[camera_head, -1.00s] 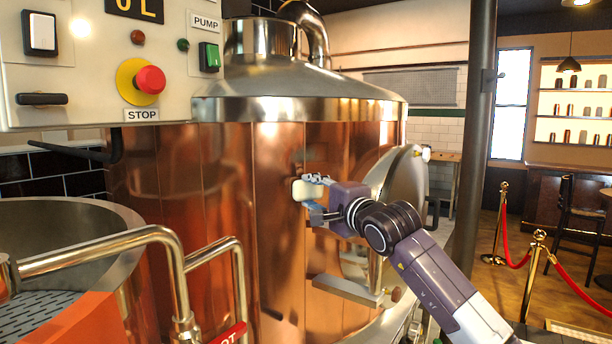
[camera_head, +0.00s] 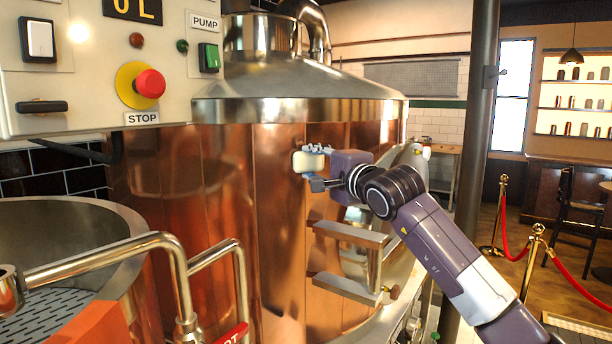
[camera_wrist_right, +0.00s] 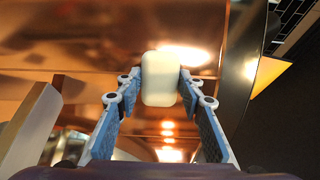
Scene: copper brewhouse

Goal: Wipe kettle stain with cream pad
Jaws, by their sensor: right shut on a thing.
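The copper kettle (camera_head: 230,190) fills the middle of the head view, with a steel band and domed top. My right gripper (camera_head: 316,168) is shut on the cream pad (camera_head: 306,161), a small pale block held at the kettle's front wall. In the right wrist view, the gripper's blue fingers (camera_wrist_right: 160,100) grip the cream pad (camera_wrist_right: 160,64) from both sides, with copper behind it. I cannot tell whether the pad touches the copper. No stain can be made out clearly; the pad and gripper hide part of the wall. My left gripper is not in view.
Two metal ledges (camera_head: 352,234) jut from the kettle below my right gripper. A control panel (camera_head: 90,60) with a red stop button is at upper left. Steel pipes (camera_head: 180,270) and an open vat (camera_head: 75,215) stand at lower left. Rope posts (camera_head: 532,260) stand at right.

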